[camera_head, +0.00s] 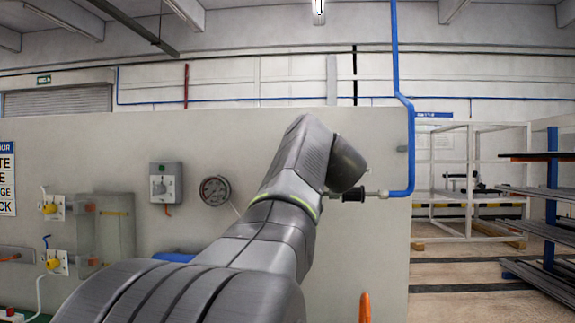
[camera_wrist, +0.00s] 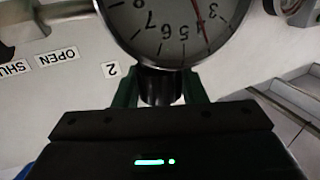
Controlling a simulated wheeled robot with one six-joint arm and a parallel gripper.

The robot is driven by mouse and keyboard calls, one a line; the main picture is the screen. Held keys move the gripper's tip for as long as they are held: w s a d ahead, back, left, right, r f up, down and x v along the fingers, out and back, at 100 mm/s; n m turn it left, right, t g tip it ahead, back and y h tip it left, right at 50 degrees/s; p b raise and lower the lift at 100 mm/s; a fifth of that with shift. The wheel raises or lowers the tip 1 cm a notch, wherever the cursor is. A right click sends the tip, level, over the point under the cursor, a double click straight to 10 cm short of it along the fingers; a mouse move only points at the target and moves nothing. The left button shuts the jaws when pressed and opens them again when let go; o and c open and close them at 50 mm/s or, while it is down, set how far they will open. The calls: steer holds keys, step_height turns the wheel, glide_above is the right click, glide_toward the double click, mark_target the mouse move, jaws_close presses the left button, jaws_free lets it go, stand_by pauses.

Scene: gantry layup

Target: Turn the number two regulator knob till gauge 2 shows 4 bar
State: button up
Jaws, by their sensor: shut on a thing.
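In the wrist view, my gripper (camera_wrist: 160,98) is shut on the black knob (camera_wrist: 160,84), with a green finger on each side of it. A label "2" (camera_wrist: 112,70) is on the wall beside the knob. Directly beyond the knob is a round white gauge (camera_wrist: 165,30), upside down in this view and cut by the top edge. Its red needle (camera_wrist: 198,14) points at or very close to the 4. In the head view, my arm hides the gripper, the knob and this gauge.
OPEN (camera_wrist: 58,56) and SHUT labels are left of the knob, by a metal pipe. Racks (camera_head: 550,200) stand at the right.

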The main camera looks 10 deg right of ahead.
steer(key=o, duration=1)
steer(key=shift+c, duration=0.2)
steer(key=shift+s, duration=0.15)
steer(key=s+d+b, duration=0.1)
steer(key=s+b, duration=0.1)
steer(key=s, duration=1.1)
steer(key=shift+s, duration=0.3)
steer(key=shift+w+d, duration=0.1)
steer(key=w, duration=0.4)
steer(key=w+p, duration=0.1)
steer(key=w, duration=0.4)
steer(key=w+a+p, duration=0.1)
steer(key=w, duration=0.3)
steer(key=shift+w+a, duration=0.1)
steer(key=shift+w, duration=0.25)
steer(key=shift+s, duration=0.1)
